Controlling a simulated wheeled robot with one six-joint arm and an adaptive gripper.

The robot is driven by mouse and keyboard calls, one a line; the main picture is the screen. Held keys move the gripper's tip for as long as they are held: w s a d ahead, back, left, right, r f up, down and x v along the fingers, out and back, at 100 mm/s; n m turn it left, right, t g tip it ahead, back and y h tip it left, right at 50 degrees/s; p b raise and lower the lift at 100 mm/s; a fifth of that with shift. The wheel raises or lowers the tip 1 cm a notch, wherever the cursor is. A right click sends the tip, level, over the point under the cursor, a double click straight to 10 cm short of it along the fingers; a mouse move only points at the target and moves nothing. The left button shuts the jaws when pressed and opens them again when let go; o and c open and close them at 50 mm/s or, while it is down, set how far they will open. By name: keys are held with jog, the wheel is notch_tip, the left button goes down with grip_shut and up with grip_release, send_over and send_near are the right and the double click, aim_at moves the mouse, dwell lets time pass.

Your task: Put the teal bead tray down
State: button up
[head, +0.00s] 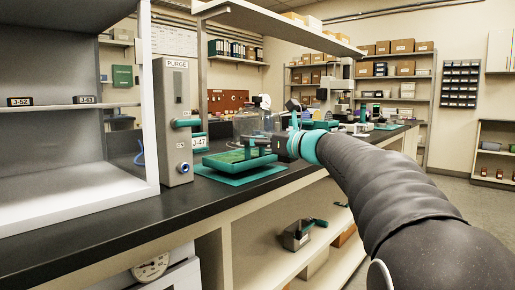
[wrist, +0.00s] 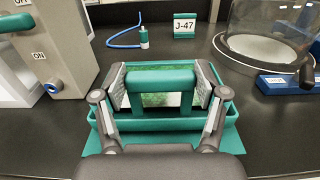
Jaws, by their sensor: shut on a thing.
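The teal bead tray (wrist: 108,121) holds green contents and has a raised teal handle. It also shows in the head view (head: 238,165), roughly level over a flat teal mat (head: 274,172) on the black bench. The mat's edges show around the tray in the wrist view (wrist: 228,141). My gripper (wrist: 161,88) is shut on the tray's handle, one finger at each end.
A grey PURGE box (head: 173,110) with a blue-ringed knob stands left of the tray. A J-47 sign (wrist: 184,25) and a blue hose (wrist: 125,45) are behind. The bench's front edge is close.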

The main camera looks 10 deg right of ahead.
jog(key=shift+f, duration=0.85)
jog(key=o, duration=1.7)
jog(key=shift+f, duration=0.1)
